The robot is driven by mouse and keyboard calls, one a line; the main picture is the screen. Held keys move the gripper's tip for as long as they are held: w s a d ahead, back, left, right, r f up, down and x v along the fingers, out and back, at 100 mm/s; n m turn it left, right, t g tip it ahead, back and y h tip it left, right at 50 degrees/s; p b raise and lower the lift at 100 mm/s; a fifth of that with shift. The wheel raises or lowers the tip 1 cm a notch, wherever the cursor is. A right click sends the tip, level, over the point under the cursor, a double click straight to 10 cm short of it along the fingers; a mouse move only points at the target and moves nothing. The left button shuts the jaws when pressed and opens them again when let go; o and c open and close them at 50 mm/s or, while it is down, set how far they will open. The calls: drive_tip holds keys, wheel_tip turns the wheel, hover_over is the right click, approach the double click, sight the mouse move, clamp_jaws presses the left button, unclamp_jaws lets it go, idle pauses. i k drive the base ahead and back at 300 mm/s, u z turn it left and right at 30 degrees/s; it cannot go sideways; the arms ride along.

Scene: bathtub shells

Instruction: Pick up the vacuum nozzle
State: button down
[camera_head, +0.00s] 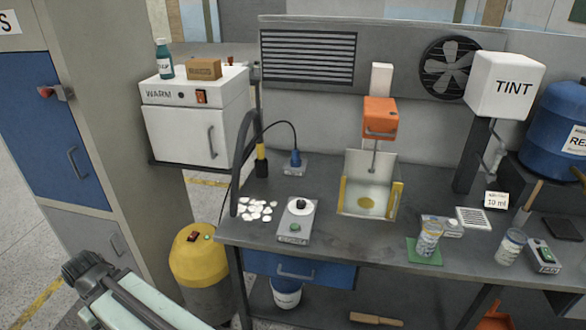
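What looks like the vacuum nozzle (261,167) is a dark tube end with a yellow band. It stands roughly upright at the left back of the grey workbench (330,245), beside a thick black hose (242,150). The hose arches up at the bench's left edge. A yellow-topped vacuum (199,256) with a dark body stands on the floor left of the bench. Part of my arm shows at the lower left, well apart from the nozzle. My gripper is not in view.
A blue plug (295,158) on a thin cable stands right of the nozzle. White flakes (256,210) and a grey device (296,222) lie in front. A white warming cabinet (187,122) is behind to the left. An open-front box (370,185) stands mid-bench.

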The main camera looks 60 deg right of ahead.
sight(260, 145)
drive_tip(key=k, duration=0.5)
drive_tip(key=u, duration=1.15)
drive_tip(key=i, duration=1.85)
drive_tip(key=z, duration=3.4)
drive_tip(key=i, duration=0.5)
drive_tip(key=z, duration=0.15)
